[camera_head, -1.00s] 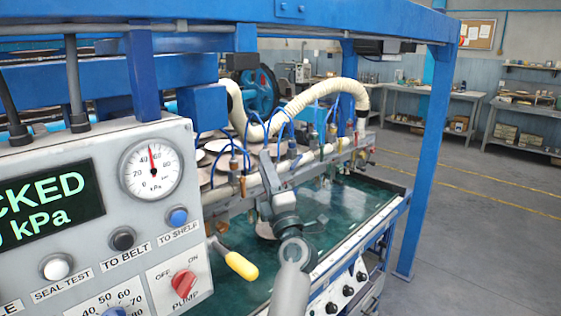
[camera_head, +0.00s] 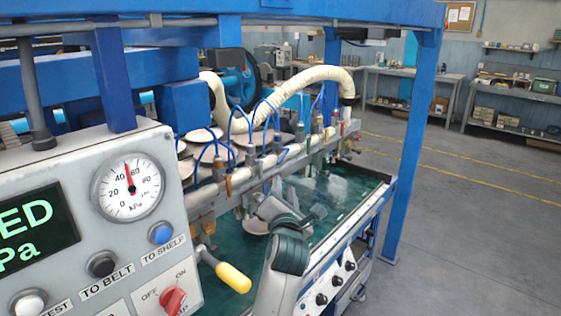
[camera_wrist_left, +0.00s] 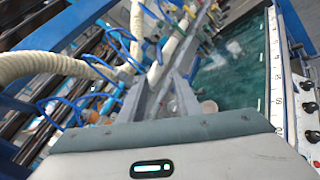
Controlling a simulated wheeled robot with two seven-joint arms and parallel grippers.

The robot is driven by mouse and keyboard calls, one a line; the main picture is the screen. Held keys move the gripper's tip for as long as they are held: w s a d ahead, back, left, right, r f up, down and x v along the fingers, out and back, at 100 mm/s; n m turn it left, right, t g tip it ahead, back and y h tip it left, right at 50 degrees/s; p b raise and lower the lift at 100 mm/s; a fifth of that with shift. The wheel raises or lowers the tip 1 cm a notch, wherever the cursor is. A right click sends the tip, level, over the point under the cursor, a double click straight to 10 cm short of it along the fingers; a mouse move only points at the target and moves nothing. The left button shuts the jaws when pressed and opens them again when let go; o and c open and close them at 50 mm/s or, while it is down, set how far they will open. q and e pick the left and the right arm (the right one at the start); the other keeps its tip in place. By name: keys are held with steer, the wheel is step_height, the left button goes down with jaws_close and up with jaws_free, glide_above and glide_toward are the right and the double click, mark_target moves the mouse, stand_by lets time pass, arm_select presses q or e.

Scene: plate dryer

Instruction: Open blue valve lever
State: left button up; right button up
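A row of valves stands along the cream pipe (camera_head: 285,157) above the green water tank (camera_head: 330,195). One small fitting with a blue top (camera_head: 278,139) looks like the blue valve lever; its exact lever position is too small to tell. My left gripper (camera_head: 290,204) is in front of and below the pipe, over the tank, apart from that fitting in the head view. In the left wrist view its two grey fingers (camera_wrist_left: 160,92) stand apart with a gap between them, and nothing held shows. My right gripper is not in view.
The control panel (camera_head: 165,207) with a gauge fills the left, and a yellow-handled lever (camera_head: 233,277) sticks out beside it. A blue frame post (camera_head: 412,150) stands right of the tank. Blue hoses and a cream corrugated hose (camera_head: 300,85) arch behind. Floor at right is clear.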

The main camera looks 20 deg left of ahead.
mark_target(282, 158)
arm_select(q)
steer(key=shift+w+a, duration=0.1)
steer(key=shift+w, duration=0.05)
steer(key=p+x, duration=0.4)
steer(key=x, duration=1.1)
steer(key=shift+w+a, duration=0.1)
steer(key=shift+a, duration=0.05)
steer(key=shift+x, duration=0.95)
jaws_close()
